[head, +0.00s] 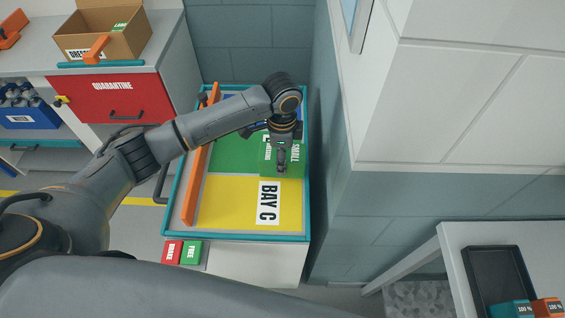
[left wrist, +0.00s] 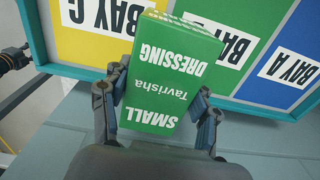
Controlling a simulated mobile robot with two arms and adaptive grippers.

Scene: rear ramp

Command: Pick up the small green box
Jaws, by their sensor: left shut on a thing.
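The small green box (left wrist: 168,75) has white lettering reading SMALL DRESSING Tavrisha, upside down in the left wrist view. My left gripper (left wrist: 158,90) is shut on it, with one finger at each side. In the head view the box (head: 295,158) shows under my left gripper (head: 281,160), partly hidden by it, over the far right part of the cart top (head: 235,208). I cannot tell whether the box touches the surface below it.
The cart top has coloured bays, a teal rim and an orange bar (head: 192,195) along its left. A wall (head: 335,150) stands close on the right. A red QUARANTINE drawer (head: 110,97) and a cardboard box (head: 105,30) are at the upper left. A black tray (head: 497,275) lies at lower right.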

